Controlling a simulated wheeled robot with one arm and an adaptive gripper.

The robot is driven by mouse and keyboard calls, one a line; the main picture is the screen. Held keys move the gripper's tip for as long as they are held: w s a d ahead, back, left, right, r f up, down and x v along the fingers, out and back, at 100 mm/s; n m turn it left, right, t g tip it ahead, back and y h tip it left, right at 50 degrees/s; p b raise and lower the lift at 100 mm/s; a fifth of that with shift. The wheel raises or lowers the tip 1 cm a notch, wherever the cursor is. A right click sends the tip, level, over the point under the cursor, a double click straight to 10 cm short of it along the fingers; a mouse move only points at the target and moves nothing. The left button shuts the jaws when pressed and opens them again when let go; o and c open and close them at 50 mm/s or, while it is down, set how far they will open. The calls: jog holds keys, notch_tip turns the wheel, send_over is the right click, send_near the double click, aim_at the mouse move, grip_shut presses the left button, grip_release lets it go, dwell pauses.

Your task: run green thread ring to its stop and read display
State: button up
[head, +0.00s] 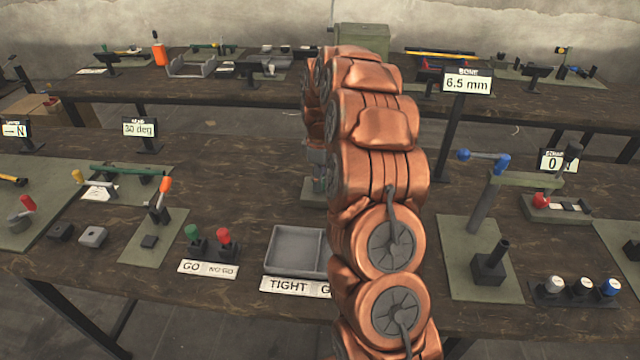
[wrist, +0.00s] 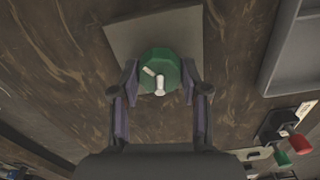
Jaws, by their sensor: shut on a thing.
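The green thread ring (wrist: 160,70) shows in the wrist view above a grey-green plate (wrist: 120,38). It is a round green piece with a white pin and a short white mark on its top. My gripper (wrist: 160,84) has one finger on either side of the ring and is shut on it. In the head view my copper arm hides the ring and most of the gripper. A display (head: 467,82) in the head view reads 6.5 mm. Another display (head: 140,128) reads 30 deg, and one at the right (head: 556,161) shows 0. I cannot tell which belongs to the ring.
A grey tray (head: 296,250) lies left of my arm, behind a TIGHT label (head: 290,286). Green and red GO and NO-GO gauges (head: 208,240) stand left of it. A post with a blue-knobbed lever (head: 483,205) stands to the right.

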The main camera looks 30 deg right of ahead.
jog(key=m+b, duration=0.3)
jog(key=shift+f+m, duration=0.25)
jog(key=shift+m, duration=0.15)
jog(key=m+b, duration=0.4)
jog(key=m, duration=0.1)
jog(key=shift+d+r, duration=0.1)
jog(key=shift+r, duration=0.05)
jog(key=m+b, duration=0.3)
jog(key=m, duration=0.2)
jog(key=shift+m, duration=0.4)
jog(key=m+b, duration=0.1)
jog(key=m, duration=0.3)
jog(key=shift+r, duration=0.15)
jog(key=shift+m+b, duration=0.3)
jog(key=o, duration=1.1)
jog(key=shift+o, duration=0.2)
jog(key=shift+r, duration=0.1)
